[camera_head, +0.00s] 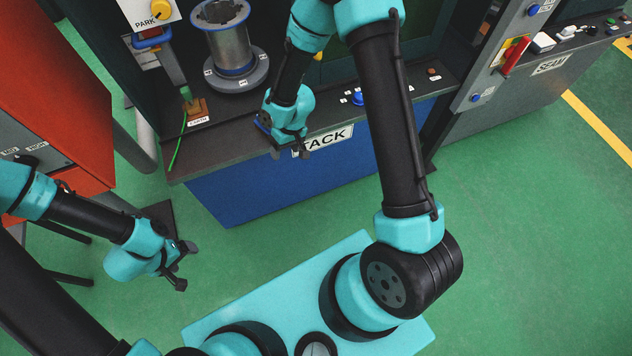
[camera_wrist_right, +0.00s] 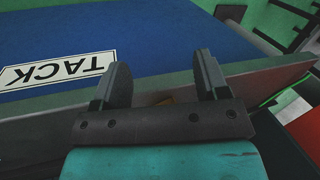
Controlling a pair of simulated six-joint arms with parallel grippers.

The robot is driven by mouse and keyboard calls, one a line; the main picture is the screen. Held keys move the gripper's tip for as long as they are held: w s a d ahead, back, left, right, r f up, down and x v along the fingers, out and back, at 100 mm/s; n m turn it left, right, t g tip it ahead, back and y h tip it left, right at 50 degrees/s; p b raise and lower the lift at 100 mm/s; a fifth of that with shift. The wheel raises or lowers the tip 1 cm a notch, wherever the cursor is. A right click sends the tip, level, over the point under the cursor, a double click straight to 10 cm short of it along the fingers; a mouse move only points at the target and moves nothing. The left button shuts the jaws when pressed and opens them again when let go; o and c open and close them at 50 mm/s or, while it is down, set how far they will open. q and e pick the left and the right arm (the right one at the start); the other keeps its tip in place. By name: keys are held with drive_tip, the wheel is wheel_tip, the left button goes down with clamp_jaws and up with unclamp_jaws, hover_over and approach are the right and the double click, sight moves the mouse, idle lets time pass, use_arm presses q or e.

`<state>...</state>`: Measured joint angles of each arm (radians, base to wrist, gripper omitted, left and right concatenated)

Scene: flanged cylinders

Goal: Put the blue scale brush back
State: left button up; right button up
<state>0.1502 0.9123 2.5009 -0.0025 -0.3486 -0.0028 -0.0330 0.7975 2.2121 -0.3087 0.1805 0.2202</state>
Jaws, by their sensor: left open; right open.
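My right gripper (camera_head: 290,153) is open over the front edge of the dark counter, just left of the TACK sign. In the right wrist view its two fingers (camera_wrist_right: 162,85) stand apart with nothing held between them. A small blue piece (camera_head: 263,121) shows at the counter edge beside that gripper, mostly hidden; I cannot tell whether it is the blue scale brush. A small brown-yellow bit (camera_wrist_right: 164,101) shows low between the fingers. A blue item (camera_head: 152,38) sits below the PARK sign. My left gripper (camera_head: 183,265) is open and empty above the green floor.
A metal flanged cylinder (camera_head: 235,55) stands on the counter (camera_head: 205,150). Left of it are a brown block (camera_head: 194,106) and a green cable. A blue button (camera_head: 357,98) is at the right. An orange cabinet (camera_head: 60,90) stands at the left. The floor in front is clear.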

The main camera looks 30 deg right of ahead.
drive_tip(key=s+d+f+m, duration=0.1)
drive_tip(key=s+d+f, duration=0.1)
drive_tip(key=s, duration=0.4)
drive_tip(key=s+d+f+m+t, duration=0.1)
drive_tip(key=s+d+f+m, duration=0.1)
drive_tip(key=s+f, duration=0.3)
drive_tip(key=shift+s, duration=1.25)
